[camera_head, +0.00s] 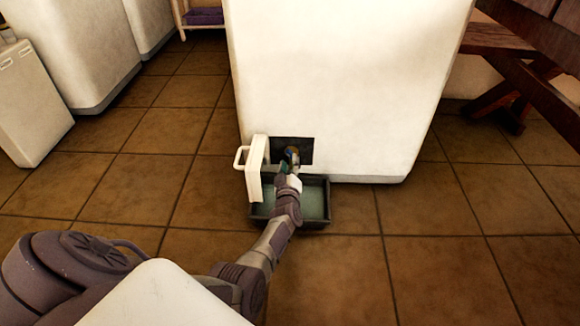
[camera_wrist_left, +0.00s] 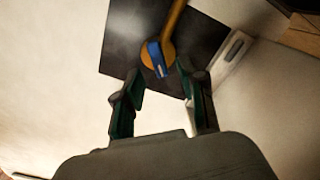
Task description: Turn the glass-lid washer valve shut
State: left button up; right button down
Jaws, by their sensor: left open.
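The washer (camera_head: 340,70) is a white block in the middle of the head view. A dark recess (camera_head: 307,157) is low on its front, with a white flap (camera_head: 256,167) swung out at its left. Inside the recess, the wrist view shows a valve with a blue handle (camera_wrist_left: 158,58) on a round yellow-orange body (camera_wrist_left: 150,66). A yellow pipe (camera_wrist_left: 173,22) runs up from it. My left gripper (camera_wrist_left: 158,90) is open, its dark green fingers on either side of and just short of the blue handle. In the head view the gripper (camera_head: 287,170) partly hides the valve. My right gripper is not seen.
A dark shallow tray (camera_head: 318,222) lies on the tiled floor beneath the recess, under my left forearm. The flap has a white handle (camera_head: 239,157) sticking out left. A wooden bench (camera_head: 510,50) stands at the right. Floor at the front right is clear.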

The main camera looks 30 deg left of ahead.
aim_at(291, 154)
pick_arm(q)
jog(key=shift+b+x, duration=0.5)
jog(key=shift+x, duration=0.8)
grip_shut()
